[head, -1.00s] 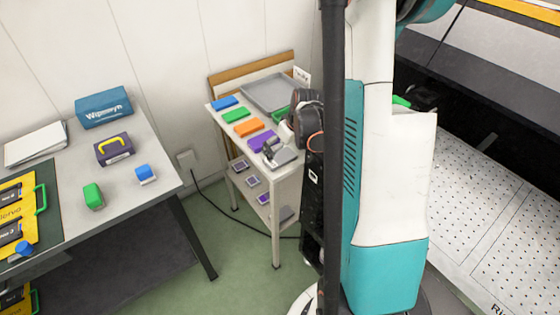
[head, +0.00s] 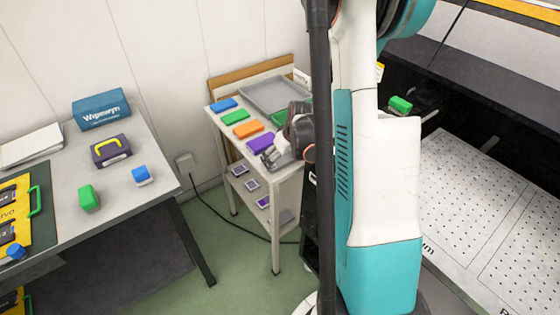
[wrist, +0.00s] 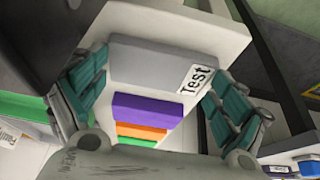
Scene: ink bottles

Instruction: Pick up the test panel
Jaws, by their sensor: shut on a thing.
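The test panel is a grey block with a white "Test" label, filling the upper middle of the wrist view (wrist: 150,66). My gripper (wrist: 158,78) has a teal-padded finger on each side of the panel and is shut on it. In the head view my gripper (head: 270,158) is low over the near end of the small cart's top, next to the purple block.
On the cart (head: 222,122), purple (head: 261,143), orange (head: 248,130), green (head: 235,117) and blue (head: 223,104) blocks lie in a row beside a grey tray (head: 275,93). A table with a blue box (head: 102,108) stands left. Green floor lies between.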

